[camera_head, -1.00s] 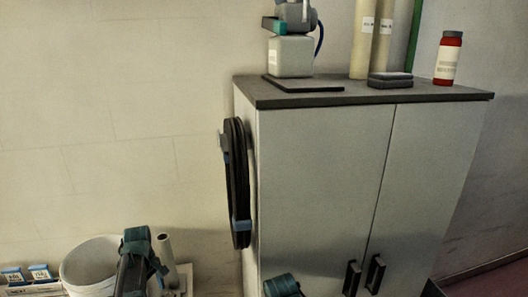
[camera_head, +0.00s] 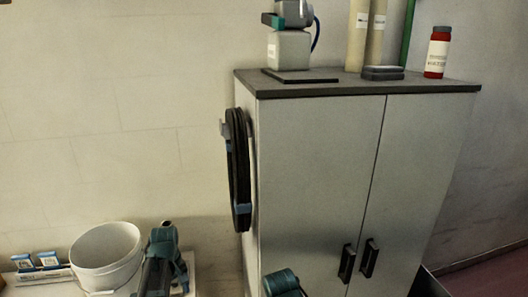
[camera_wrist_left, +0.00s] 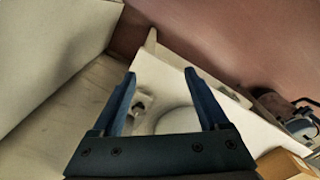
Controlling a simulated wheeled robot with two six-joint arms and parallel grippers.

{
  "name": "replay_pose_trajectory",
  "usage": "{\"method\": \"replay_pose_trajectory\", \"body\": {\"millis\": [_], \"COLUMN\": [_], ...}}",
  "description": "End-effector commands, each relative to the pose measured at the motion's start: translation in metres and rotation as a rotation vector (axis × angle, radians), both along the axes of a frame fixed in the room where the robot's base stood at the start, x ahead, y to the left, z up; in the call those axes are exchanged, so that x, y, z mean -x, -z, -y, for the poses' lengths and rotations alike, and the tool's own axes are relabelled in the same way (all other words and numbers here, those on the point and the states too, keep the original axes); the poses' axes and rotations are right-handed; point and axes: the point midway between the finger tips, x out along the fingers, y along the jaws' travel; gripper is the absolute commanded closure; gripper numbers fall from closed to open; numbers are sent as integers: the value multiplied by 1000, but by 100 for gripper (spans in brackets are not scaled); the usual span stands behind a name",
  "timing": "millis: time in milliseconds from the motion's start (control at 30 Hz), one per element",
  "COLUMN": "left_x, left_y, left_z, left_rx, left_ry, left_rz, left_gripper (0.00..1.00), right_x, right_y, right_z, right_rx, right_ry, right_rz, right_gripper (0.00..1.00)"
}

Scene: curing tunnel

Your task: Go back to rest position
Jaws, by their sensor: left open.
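My left gripper (camera_wrist_left: 160,73) shows in the left wrist view with its two blue fingers apart and nothing between them. Below its fingers is a white surface with a pale round shape, too unclear to name. In the head view my left arm (camera_head: 160,262) shows at the bottom, just right of a white bucket (camera_head: 105,250); its fingers cannot be made out there. A teal part of my other arm (camera_head: 281,282) shows at the bottom edge in front of the cabinet; the right gripper itself is not visible.
A grey two-door cabinet (camera_head: 310,180) stands at the centre right. A dark hose loop (camera_head: 238,170) hangs on its side. On top are a red bottle (camera_head: 436,56), a dark block (camera_head: 383,73) and a white container (camera_head: 289,50). Small blue-white packs (camera_head: 48,260) lie left of the bucket.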

Motion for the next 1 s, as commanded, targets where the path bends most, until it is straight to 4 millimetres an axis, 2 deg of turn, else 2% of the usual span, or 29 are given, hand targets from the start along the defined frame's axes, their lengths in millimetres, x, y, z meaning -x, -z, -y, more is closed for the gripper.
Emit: {"method": "replay_pose_trajectory", "body": {"millis": [33, 167, 267, 400, 500, 600, 700, 1000], "left_x": [8, 24, 44, 84, 111, 130, 141, 145], "left_y": [1, 1, 2, 3, 4, 4, 4, 4], "left_z": [16, 55, 91, 148, 178, 197, 207, 212], "left_rx": [-2, -11, -18, -34, -43, -51, -56, -57], "left_ry": [58, 233, 408, 724, 926, 1070, 1158, 1203], "left_rz": [-3, -14, -25, -47, -61, -72, -80, -84], "left_gripper": [22, 22, 22, 22, 22, 22, 22, 22], "right_x": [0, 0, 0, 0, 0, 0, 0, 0], "right_y": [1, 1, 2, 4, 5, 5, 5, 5], "right_z": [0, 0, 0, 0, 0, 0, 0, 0], "right_rx": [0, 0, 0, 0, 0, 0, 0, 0], "right_ry": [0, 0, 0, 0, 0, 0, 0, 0], "right_rz": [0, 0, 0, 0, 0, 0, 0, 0], "right_gripper": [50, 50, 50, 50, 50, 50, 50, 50]}}
